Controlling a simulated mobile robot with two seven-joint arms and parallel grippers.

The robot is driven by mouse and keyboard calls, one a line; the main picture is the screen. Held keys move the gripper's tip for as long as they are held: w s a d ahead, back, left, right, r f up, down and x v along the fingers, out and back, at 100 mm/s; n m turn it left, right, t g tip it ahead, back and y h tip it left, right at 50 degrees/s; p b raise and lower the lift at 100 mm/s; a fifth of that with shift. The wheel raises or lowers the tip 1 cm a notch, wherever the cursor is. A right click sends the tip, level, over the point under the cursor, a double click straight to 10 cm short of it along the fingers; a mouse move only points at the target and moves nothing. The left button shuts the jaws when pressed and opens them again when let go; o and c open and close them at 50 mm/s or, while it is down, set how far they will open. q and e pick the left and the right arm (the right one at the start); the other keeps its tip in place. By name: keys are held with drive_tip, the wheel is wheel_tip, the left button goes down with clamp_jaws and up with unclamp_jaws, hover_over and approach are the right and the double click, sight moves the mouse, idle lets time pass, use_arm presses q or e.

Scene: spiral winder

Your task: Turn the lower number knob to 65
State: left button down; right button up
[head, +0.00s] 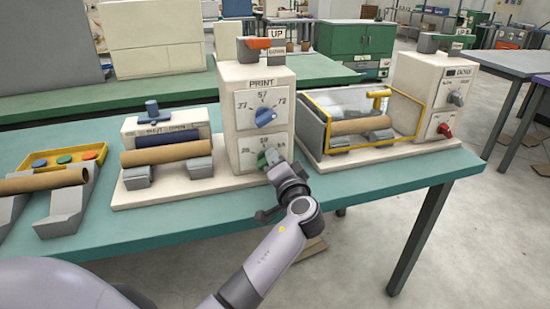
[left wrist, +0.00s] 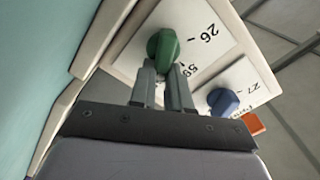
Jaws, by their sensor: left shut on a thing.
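The lower knob (head: 268,158) is green and sits on the lower dial plate (head: 245,163) of the tall cream PRINT unit. My left gripper (head: 276,167) reaches it from the front right and is shut on it. In the left wrist view the green knob (left wrist: 163,48) lies between the two finger tips of the left gripper (left wrist: 165,68). The numbers 26 and what looks like 59 show on the lower plate; the gripper hides its right part. I cannot tell exactly where the knob points. The right gripper is not in view.
A blue upper knob (head: 265,116) sits just above, on a dial marked 77, 57 and 72. A roller stand with a brown tube (head: 166,154) is at left, a yellow-framed guard (head: 378,118) at right. The teal table's (head: 340,200) front strip is clear.

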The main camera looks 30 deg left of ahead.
use_arm(q)
drive_tip(key=shift+m, duration=0.3)
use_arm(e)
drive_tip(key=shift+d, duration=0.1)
use_arm(q)
drive_tip(key=c, duration=1.1)
unclamp_jaws()
drive_tip(key=shift+d, duration=0.1)
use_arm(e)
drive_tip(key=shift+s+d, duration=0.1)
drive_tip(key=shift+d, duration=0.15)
